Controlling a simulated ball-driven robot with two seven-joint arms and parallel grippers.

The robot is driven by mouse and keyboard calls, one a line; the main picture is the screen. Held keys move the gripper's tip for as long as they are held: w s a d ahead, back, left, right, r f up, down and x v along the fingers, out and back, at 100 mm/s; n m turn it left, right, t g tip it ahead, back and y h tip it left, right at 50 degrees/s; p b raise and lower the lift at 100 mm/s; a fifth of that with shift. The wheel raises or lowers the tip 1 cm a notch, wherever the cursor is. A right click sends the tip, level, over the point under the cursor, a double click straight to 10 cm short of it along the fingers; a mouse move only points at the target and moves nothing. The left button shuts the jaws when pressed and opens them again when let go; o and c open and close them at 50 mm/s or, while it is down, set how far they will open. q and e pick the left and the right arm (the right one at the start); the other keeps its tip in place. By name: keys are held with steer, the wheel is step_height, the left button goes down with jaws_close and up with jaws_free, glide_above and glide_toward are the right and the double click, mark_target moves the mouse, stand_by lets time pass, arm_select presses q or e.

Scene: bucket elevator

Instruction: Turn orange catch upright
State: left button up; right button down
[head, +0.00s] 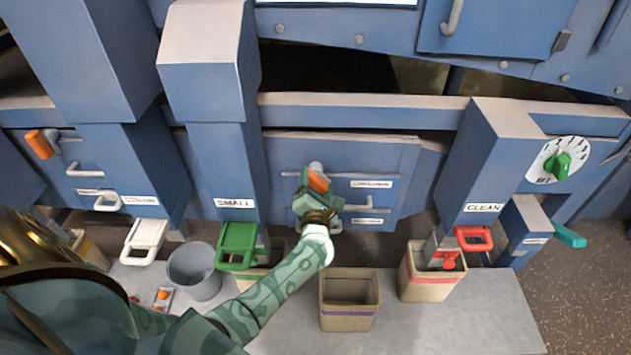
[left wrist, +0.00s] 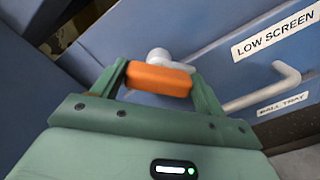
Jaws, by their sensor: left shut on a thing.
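In the left wrist view, the catch (left wrist: 158,79) is an orange block on a round grey knob, lying across between my two green fingers. My left gripper (head: 316,188) reaches up to the panel and is shut on the catch; the fingers also show in the left wrist view (left wrist: 160,84). In the head view the catch looks tilted, and the gripper partly hides it. My right gripper is not in view.
A second orange catch (head: 39,145) is on the far left panel. Below stand a grey bucket (head: 193,272), a tan bin with a purple band (head: 348,300) and a tan bin with a red band (head: 428,280). A green handle (head: 237,246) and a red handle (head: 473,239) stick out nearby.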

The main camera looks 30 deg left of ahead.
arm_select(q)
steer(key=m+p, duration=0.1)
steer(key=m, duration=0.3)
steer(key=shift+d+f+m+p, duration=0.1)
steer(key=shift+d+m+p, duration=0.05)
steer(key=shift+m+p, duration=0.2)
steer(key=shift+f+m+p, duration=0.2)
steer(key=shift+m+p, duration=0.45)
steer(key=shift+m, duration=1.3)
steer(key=shift+f, duration=0.1)
steer(key=o, duration=1)
